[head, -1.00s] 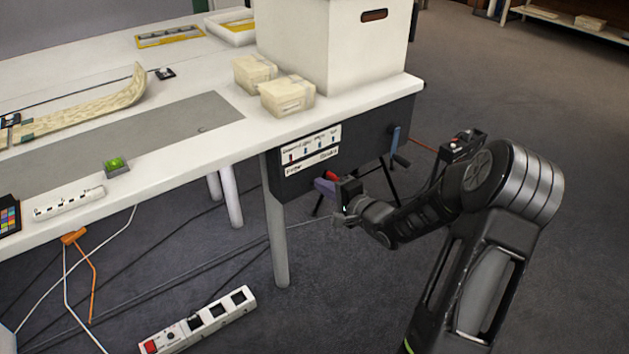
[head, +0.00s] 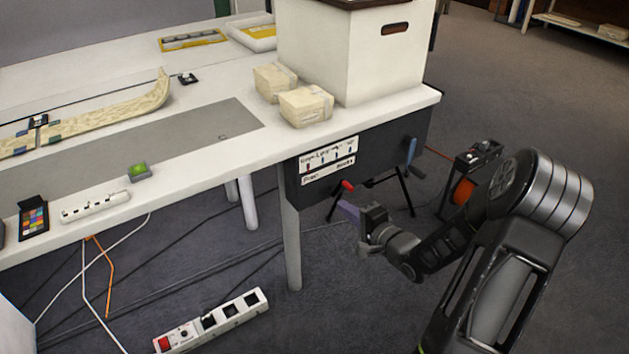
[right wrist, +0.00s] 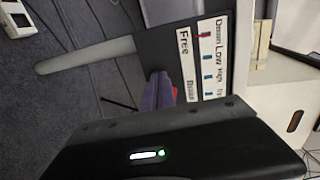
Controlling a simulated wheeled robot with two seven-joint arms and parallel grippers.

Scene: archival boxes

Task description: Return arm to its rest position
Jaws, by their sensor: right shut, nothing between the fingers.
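My right gripper (head: 349,210) is shut and empty in front of the dark panel (head: 310,192) under the table's right end. Its purple-grey fingers also show in the right wrist view (right wrist: 158,92), with the panel's labels (right wrist: 207,60) beyond them. A red lever (head: 347,186) sticks out of the panel just above the fingertips, with a small gap between them in the head view. A blue-handled lever (head: 411,150) stands farther right on the panel. My left gripper is not in view.
The white table (head: 225,150) holds a large white box (head: 345,60), two small cartons (head: 305,106) and a green button (head: 138,169). A power strip (head: 212,318) and cables lie on the carpet. An orange cable reel (head: 464,190) stands behind my right arm. Open carpet lies to the right.

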